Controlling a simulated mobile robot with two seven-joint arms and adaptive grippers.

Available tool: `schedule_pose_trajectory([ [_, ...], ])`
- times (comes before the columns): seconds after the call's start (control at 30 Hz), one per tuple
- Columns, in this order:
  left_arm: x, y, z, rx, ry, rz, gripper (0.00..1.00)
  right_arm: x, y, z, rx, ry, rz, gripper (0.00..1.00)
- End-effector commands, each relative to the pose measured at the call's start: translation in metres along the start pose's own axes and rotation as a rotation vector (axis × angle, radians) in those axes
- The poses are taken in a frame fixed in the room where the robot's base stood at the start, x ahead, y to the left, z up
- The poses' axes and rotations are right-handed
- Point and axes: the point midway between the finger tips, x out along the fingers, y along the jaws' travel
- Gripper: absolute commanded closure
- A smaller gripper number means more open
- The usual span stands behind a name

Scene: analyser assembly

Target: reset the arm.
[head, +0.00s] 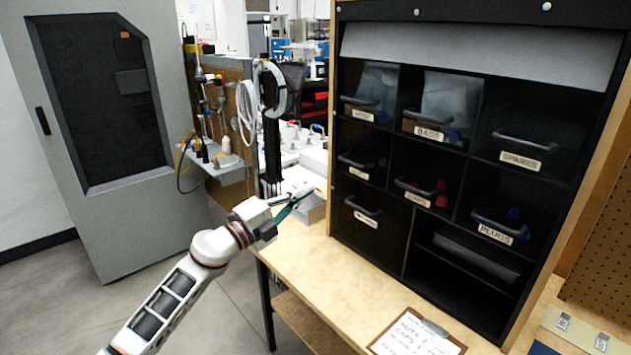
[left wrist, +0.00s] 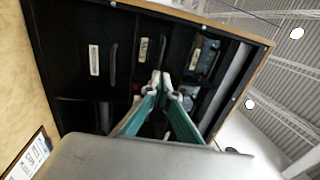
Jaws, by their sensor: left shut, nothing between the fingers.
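My left arm comes in from the lower left in the head view. My left gripper (head: 305,194) is raised over the left end of the wooden workbench, left of the black drawer cabinet (head: 408,208). Its green-sided fingers are shut and hold nothing. In the left wrist view the gripper (left wrist: 161,80) points towards the cabinet (left wrist: 75,105), its fingertips together in front of the labelled bins. My right gripper shows in neither view.
The wooden workbench (head: 345,290) carries a clipboard (head: 415,335) with a handwritten list near its front edge. A tall grey cabinet (head: 110,130) stands at the left. A pegboard (head: 600,220) is at the right. Open floor lies between the grey cabinet and bench.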

Motion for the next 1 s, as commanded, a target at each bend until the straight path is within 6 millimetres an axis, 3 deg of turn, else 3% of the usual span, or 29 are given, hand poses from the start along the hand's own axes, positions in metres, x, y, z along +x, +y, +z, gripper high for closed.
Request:
schedule_pose_trajectory([
  [0.17,-0.023,0.028,-0.009,-0.111,-0.037,-0.017,1.0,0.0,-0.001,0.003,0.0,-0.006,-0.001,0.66],
  [0.37,-0.086,0.093,-0.025,-0.399,-0.182,-0.048,1.0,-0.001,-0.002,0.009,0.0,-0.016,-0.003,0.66],
  [0.67,-0.213,0.204,-0.056,-0.837,-0.492,-0.002,1.0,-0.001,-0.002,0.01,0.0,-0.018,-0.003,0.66],
  [0.8,-0.283,0.255,-0.085,-1.029,-0.652,0.059,1.0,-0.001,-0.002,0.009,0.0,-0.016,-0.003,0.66],
  [1.0,-0.378,0.309,-0.14,-1.27,-0.858,0.167,1.0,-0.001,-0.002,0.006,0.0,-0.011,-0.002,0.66],
])
